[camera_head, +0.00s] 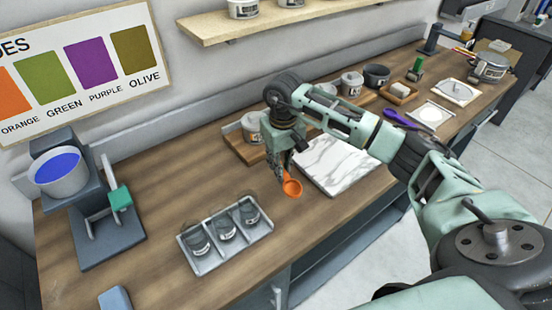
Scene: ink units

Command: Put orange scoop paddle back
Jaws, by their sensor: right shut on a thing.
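The orange scoop paddle (292,187) is in the middle of the head view, its rounded orange end pointing down toward the viewer. My right gripper (280,172) is shut on it and holds it over the wooden bench, just left of the white marble slab (338,166). The paddle's upper part is hidden by the gripper's fingers. I cannot tell exactly how high above the bench it is. A purple paddle-like tool (398,119) lies farther back on the bench. My left gripper is not in view.
A grey tray (207,265) with three dark jars stands in front. A machine with a blue-filled tub (60,172) stands left. A wooden tray (241,150) with tubs is behind my gripper.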

